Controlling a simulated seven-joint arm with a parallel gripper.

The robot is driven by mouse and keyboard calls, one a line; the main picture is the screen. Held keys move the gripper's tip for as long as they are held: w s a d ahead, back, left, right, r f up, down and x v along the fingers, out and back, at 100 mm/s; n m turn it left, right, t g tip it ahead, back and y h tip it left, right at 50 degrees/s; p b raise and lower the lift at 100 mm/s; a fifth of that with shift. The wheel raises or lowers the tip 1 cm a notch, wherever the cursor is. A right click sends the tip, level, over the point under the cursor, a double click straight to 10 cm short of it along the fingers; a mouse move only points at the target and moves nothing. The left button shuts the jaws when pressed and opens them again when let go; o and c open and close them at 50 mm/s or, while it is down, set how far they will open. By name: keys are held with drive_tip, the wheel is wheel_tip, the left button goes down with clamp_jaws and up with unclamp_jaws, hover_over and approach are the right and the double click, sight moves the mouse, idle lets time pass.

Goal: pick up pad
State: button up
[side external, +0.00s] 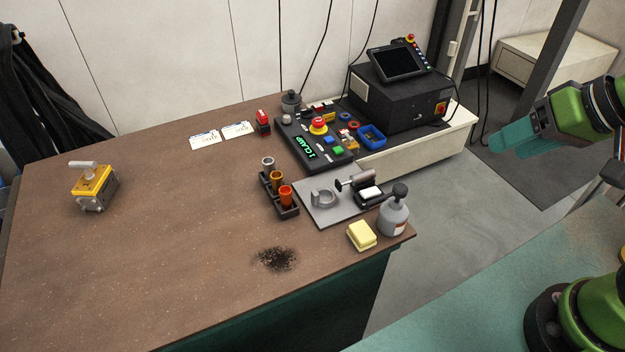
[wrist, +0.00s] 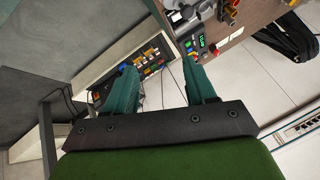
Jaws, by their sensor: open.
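A yellow pad-like block (side external: 361,236) lies on the brown table (side external: 190,270) near its right front corner in the side view. A smaller white pad-like block (side external: 370,193) sits in a black holder just behind it. I cannot tell which one is the pad. My gripper (side external: 497,143) is at the right of the side view, above the floor beyond the table, well away from both blocks. In the wrist view its two teal fingers (wrist: 158,70) are apart with nothing between them. I cannot make out the yellow block in the wrist view.
A grey plate (side external: 327,205) with a ring and clamp, a cup rack (side external: 281,199) and a control panel (side external: 316,147) are behind. A dark debris patch (side external: 275,259) lies left. The table's left middle is clear.

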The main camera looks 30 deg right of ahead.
drive_tip(key=w+a+f+n+g, duration=0.35)
drive_tip(key=w+a+g, duration=0.35)
drive_tip(key=w, duration=0.5)
drive_tip(key=g+h, duration=0.2)
drive_tip(key=g, duration=0.1)
approach(360, 227)
drive_tip(key=w+d+r, duration=0.1)
drive_tip(key=w+r, duration=0.3)
drive_tip(key=shift+r+g, duration=0.6)
drive_tip(key=shift+r, duration=0.4)
drive_tip(key=x, duration=1.1)
drive_tip(key=a+x, duration=0.1)
drive_tip(key=x, duration=0.4)
drive_tip(key=shift+s+f, duration=0.1)
drive_tip(key=shift+s, duration=0.15)
drive_tip(key=c, duration=0.9)
drive_tip(key=shift+r, duration=0.65)
drive_tip(key=w, duration=0.4)
drive_tip(key=shift+w+d+r, duration=0.1)
drive_tip(key=shift+w+r, duration=0.05)
drive_tip(key=shift+w, duration=0.05)
wheel_tip(360, 227, up, 14)
drive_tip(key=shift+s+f, duration=0.15)
drive_tip(key=shift+f, duration=0.05)
